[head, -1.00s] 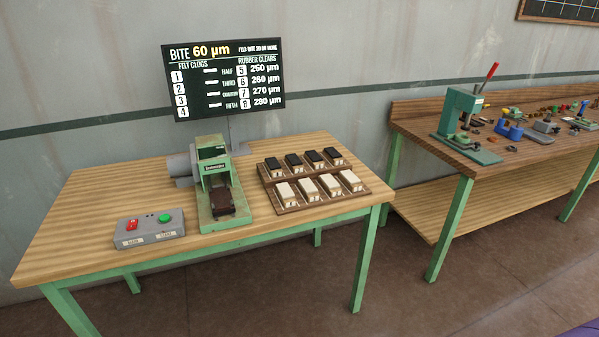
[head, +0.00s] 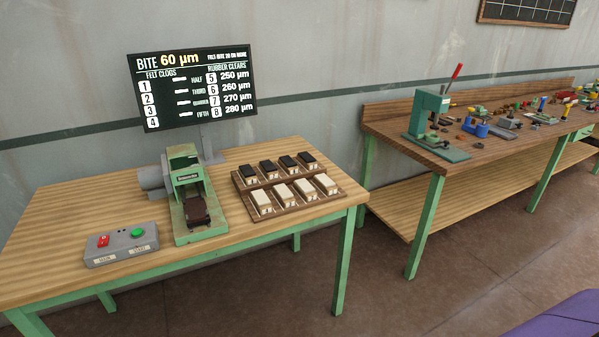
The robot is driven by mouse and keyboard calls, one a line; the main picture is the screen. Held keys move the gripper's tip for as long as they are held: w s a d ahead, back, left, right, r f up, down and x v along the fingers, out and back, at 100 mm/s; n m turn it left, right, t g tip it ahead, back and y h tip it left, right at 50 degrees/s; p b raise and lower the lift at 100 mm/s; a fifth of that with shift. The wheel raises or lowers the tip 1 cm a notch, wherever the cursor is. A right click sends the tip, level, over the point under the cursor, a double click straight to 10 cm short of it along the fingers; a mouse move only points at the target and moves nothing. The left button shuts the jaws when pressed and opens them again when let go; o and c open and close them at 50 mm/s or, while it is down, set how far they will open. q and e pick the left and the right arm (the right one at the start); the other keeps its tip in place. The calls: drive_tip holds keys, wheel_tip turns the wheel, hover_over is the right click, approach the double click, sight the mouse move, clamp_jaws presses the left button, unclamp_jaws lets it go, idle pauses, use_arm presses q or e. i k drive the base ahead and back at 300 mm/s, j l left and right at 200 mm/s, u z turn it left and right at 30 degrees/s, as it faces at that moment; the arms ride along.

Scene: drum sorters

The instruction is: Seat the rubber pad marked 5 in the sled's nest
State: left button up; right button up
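A brown tray (head: 243,197) on the wooden table holds two rows of pads. The back row has several black pads (head: 286,163); the front row has several cream pads (head: 283,193). Their marks are too small to read, so I cannot tell which is 5. The green machine (head: 185,165) stands left of the tray. Its dark sled (head: 196,211) sits at the front on the green base; I cannot make out whether its nest is empty. Neither of my grippers is in view.
A sign (head: 193,88) behind the table lists 5 under rubber clears, 250 µm. A control box (head: 121,244) with red and green buttons sits front left. A second bench (head: 450,170) with a green press (head: 428,118) stands right. Something purple (head: 562,320) shows bottom right.

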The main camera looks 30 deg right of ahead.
sight(309, 162)
drive_tip(key=i+l, duration=0.15)
drive_tip(key=l, duration=0.25)
drive_tip(key=i+l+u, duration=0.15)
drive_tip(key=l, duration=0.25)
drive_tip(key=i+l, duration=0.15)
drive_tip(key=l, duration=0.25)
drive_tip(key=u, duration=0.05)
